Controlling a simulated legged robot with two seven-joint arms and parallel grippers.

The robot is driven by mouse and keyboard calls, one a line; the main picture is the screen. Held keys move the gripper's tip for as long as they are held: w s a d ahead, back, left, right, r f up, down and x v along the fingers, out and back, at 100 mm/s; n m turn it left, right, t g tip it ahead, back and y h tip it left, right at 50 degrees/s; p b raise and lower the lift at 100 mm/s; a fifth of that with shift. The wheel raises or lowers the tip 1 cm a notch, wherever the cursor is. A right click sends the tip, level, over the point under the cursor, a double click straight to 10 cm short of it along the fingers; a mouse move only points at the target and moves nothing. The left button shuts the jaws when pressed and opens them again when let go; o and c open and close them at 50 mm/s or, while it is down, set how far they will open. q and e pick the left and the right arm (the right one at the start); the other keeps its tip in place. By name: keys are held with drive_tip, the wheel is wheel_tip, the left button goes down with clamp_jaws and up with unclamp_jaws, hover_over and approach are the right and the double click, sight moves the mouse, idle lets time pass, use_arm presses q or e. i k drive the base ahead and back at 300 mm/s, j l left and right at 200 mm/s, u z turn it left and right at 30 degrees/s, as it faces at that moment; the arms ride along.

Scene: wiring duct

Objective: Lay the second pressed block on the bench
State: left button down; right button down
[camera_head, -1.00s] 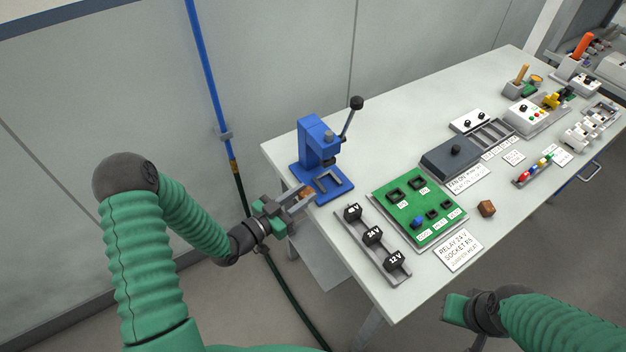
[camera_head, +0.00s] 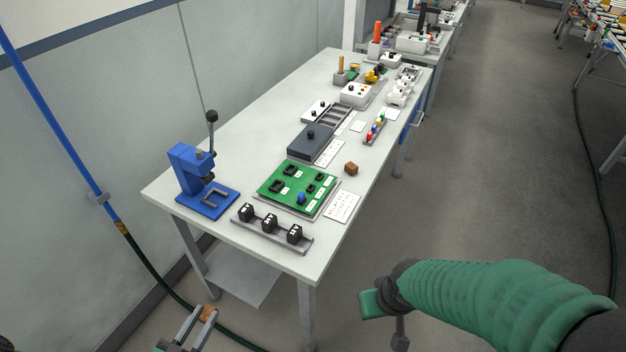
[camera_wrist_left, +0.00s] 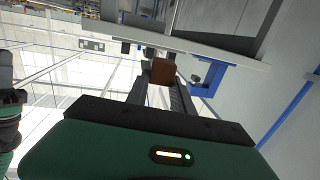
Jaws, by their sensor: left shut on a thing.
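My left gripper (camera_head: 196,322) is low at the bottom left of the head view, in front of and below the bench. It is shut on a brown block (camera_head: 208,312); the block also shows between the fingers in the left wrist view (camera_wrist_left: 163,71). Another brown block (camera_head: 351,168) lies on the bench (camera_head: 262,105) near its right edge, beside the green board. The blue press (camera_head: 200,180) stands at the near left corner of the bench, apart from the gripper. My right gripper (camera_head: 372,304) is off the bench at the lower right, and its fingers are not clear.
A rack of black blocks (camera_head: 270,231) lies along the near edge. The green board (camera_head: 297,190), white label cards (camera_head: 342,207) and a dark box (camera_head: 311,141) fill the middle. Bare bench top lies left of the dark box. A blue pole (camera_head: 55,105) stands at the left.

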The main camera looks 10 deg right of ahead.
sight(359, 156)
drive_tip(key=z, duration=0.4)
drive_tip(key=l+z, duration=0.1)
drive_tip(key=z, duration=0.35)
drive_tip(key=l+z, duration=0.1)
drive_tip(key=z, duration=0.75)
drive_tip(key=i+l, duration=0.15)
drive_tip(key=i, duration=0.4)
drive_tip(key=i+l, duration=0.2)
drive_tip(key=i, duration=0.35)
drive_tip(key=i+l, duration=0.15)
drive_tip(key=i, duration=0.35)
drive_tip(key=i+l, duration=0.15)
drive_tip(key=i, duration=0.4)
drive_tip(key=i+u, duration=0.15)
drive_tip(key=u, duration=0.3)
drive_tip(key=i+l+u, duration=0.1)
drive_tip(key=u, duration=0.35)
drive_tip(key=i+l+u, duration=0.1)
drive_tip(key=u, duration=0.35)
drive_tip(key=i+l+u, duration=0.1)
drive_tip(key=u, duration=0.3)
